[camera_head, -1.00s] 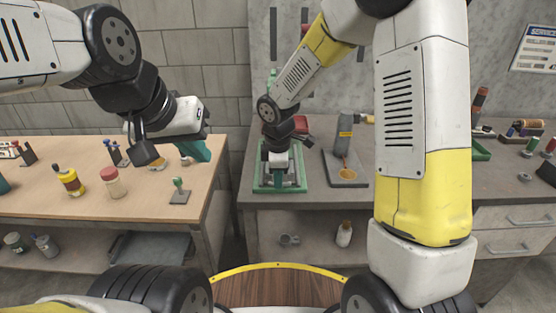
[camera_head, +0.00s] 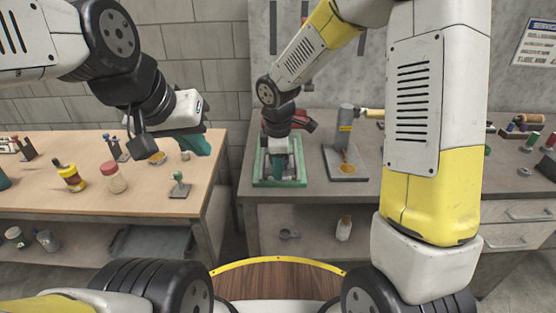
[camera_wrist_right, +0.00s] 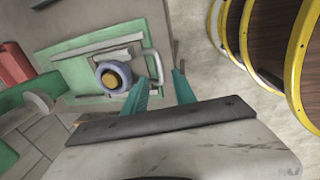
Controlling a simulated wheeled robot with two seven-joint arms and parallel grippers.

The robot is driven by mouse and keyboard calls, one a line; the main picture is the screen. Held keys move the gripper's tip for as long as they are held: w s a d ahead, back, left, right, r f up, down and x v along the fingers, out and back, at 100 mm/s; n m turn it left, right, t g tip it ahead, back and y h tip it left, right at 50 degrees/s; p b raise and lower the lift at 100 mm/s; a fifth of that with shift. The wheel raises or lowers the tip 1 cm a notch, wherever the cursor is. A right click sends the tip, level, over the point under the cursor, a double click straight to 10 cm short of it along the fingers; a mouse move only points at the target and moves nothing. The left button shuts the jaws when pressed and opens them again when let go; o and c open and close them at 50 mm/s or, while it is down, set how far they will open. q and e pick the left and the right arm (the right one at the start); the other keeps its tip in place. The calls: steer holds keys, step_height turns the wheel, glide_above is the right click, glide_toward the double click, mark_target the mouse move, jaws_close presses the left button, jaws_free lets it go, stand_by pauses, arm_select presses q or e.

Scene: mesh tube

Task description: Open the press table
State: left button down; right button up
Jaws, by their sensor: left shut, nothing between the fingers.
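The press table is a green-framed flat unit (camera_head: 262,181) on the grey bench. In the right wrist view its pale green plate (camera_wrist_right: 75,72) carries a round grey part with a yellowish centre (camera_wrist_right: 114,76) and a grey bar handle (camera_wrist_right: 153,62) along one edge. My right gripper (camera_wrist_right: 158,80) has its two teal fingers apart, with the handle's lower end between or just above them; contact cannot be told. In the head view my right wrist hides much of the press. My left gripper (camera_head: 203,149) is shut and empty above the wooden table.
A grey bottle-like device (camera_head: 345,128) stands on a plate right of the press. A red part (camera_head: 304,121) is behind my right wrist. The wooden table (camera_head: 140,205) holds jars and a small green-knobbed stand (camera_head: 179,185). A gap separates the two tables.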

steer(key=r, duration=0.2)
steer(key=s+r, duration=0.1)
steer(key=r, duration=0.1)
steer(key=shift+r, duration=0.4)
steer(key=s+d+r+m+t+y, duration=0.1)
steer(key=s+d+r+m+t, duration=0.1)
steer(key=s+d+r+m, duration=0.5)
steer(key=s+d+r+m+t+y, duration=0.1)
steer(key=s+d+r+m+t, duration=0.1)
steer(key=s+d+r+m, duration=0.4)
steer(key=s+d+m, duration=0.1)
steer(key=s+m, duration=0.3)
steer(key=shift+s+r+m, duration=0.25)
steer(key=shift+r+m, duration=0.05)
steer(key=shift+r, duration=0.1)
